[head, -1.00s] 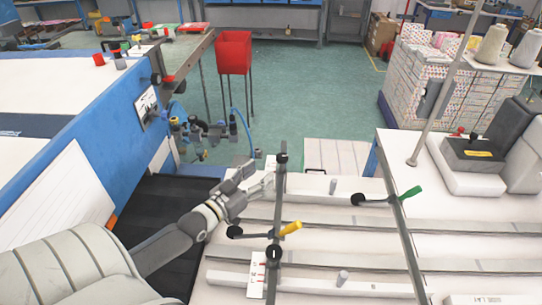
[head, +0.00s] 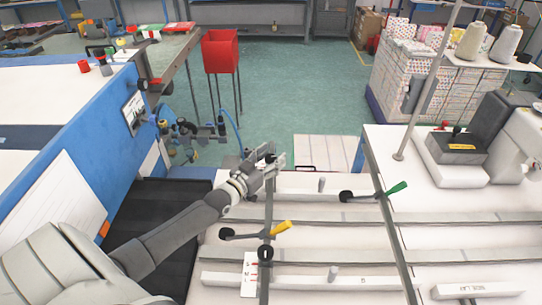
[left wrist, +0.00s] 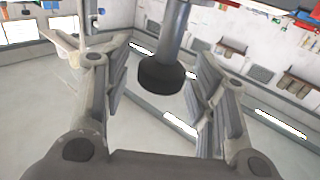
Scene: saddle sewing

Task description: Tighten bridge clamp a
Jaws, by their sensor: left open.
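My left gripper (head: 272,160) is open at the far end of a narrow grey bridge bar (head: 268,205) that lies across the sewing table. In the left wrist view a dark post with a black round knob (left wrist: 162,75) stands between the open fingers (left wrist: 160,95), with a gap to each side. In the head view the gripper hides this knob. A second bar (head: 395,235) carries a green-handled lever (head: 392,189). The task's letter a is not legible. My right gripper is out of view.
Long pale rails (head: 320,226) run across the white table. A blue-sided machine (head: 75,150) stands at the left, and a red bin (head: 221,52) behind. A dark box (head: 455,147) and thread cones (head: 473,40) are at the right. Green floor lies beyond.

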